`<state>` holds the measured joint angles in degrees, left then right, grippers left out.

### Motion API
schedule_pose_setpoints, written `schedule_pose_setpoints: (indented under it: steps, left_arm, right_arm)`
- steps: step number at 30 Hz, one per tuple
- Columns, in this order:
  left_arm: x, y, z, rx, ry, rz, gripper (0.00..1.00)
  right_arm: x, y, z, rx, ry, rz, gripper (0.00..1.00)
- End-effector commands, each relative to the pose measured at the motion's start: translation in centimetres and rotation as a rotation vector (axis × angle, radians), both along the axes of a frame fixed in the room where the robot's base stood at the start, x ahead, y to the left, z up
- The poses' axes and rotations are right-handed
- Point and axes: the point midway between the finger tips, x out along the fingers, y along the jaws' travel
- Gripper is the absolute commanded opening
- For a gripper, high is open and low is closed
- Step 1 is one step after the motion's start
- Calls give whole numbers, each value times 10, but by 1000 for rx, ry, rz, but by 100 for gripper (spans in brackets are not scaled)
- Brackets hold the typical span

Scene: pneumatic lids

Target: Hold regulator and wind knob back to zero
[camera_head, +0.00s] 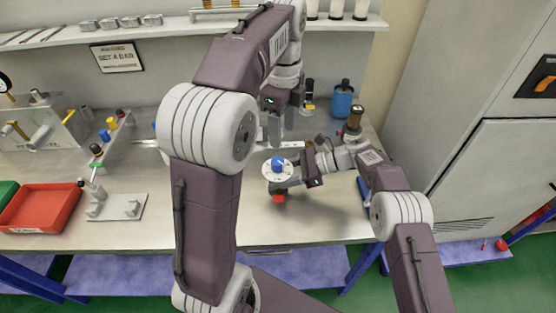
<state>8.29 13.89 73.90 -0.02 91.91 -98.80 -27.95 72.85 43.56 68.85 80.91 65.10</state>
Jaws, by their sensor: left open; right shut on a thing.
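The regulator shows a round white dial (270,175) with a blue knob (278,162) on top and a red part (278,198) below it. My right gripper (292,183) comes in from the right and is shut on the regulator, over the bench's front half. My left gripper (281,128) points down, open and empty, behind and above the blue knob, apart from it. The dial's marks are too small to read. The gripper's jaws hide part of the regulator body.
A red tray (38,212) and a white stand (118,207) are on the left of the steel bench (160,232). A blue cup (342,102) and a brown-topped bottle (353,120) stand at the back right. A shelf (180,27) overhangs the back.

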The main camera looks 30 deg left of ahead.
Motion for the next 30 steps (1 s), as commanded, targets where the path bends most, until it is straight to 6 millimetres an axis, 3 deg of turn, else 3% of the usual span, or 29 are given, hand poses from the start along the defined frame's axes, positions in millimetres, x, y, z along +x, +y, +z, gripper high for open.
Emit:
schedule_pose_setpoints:
  steps: [3, 8, 11, 21, 25, 30]
  left_arm:
    - [5, 14, -6, -1, 6, 38, 55]
    - [4, 15, -9, -1, 8, 43, 55]
    - [4, 15, -24, -2, 9, 43, 55]
    - [3, 15, -103, -2, 10, 43, 55]
    - [4, 15, -119, -1, 7, 43, 55]
    - [5, 15, -126, -1, 4, 43, 55]
  right_arm:
    - [-1, -1, -3, -7, 2, 1, 13]
    - [0, -1, -3, -6, 1, 1, 13]
    - [-1, -1, -3, -6, 1, 1, 13]
    - [0, -1, -3, -5, 1, 1, 13]
    - [0, 0, -3, -5, 1, 0, 13]
    - [0, 0, -3, -5, 1, 0, 13]
